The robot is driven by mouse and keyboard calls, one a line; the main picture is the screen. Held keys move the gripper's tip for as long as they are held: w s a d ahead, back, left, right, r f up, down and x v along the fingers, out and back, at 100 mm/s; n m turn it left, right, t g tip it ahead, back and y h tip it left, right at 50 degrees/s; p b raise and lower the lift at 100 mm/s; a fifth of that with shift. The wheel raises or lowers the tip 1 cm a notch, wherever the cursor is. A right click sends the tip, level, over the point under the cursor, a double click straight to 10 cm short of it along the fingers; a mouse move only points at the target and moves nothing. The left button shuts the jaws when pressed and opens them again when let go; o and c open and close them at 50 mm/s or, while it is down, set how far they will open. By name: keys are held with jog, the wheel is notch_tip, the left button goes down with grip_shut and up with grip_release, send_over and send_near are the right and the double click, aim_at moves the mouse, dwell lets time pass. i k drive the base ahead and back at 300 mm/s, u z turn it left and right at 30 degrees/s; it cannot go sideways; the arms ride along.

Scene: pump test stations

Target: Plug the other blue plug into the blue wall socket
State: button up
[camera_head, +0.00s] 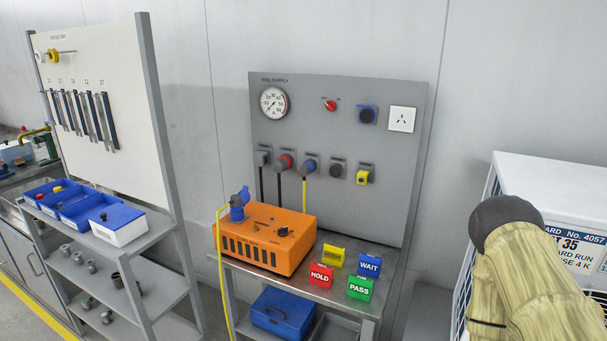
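A blue plug (238,206) stands at the left end of the orange box (265,240), with a yellow cable hanging from it down past the bench's left side. I cannot tell whether it is seated in the box or only rests there. A square blue wall socket (367,114) is high on the grey panel, between the red knob and a white socket; nothing appears plugged into it. Another blue fitting (310,166), with a yellow cable below it, is in the lower row of the panel. My gripper is not in view.
The grey panel (395,205) carries a gauge (274,102) and several coloured fittings. Yellow, red, blue and green signs (321,275) stand on the bench right of the box. A white-topped cage unit (555,190) is at right. A tool rack with blue bins (117,222) stands left.

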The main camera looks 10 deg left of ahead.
aim_at(306, 169)
jog(key=u, duration=2.55)
jog(key=i, duration=1.6)
jog(key=z, duration=2.5)
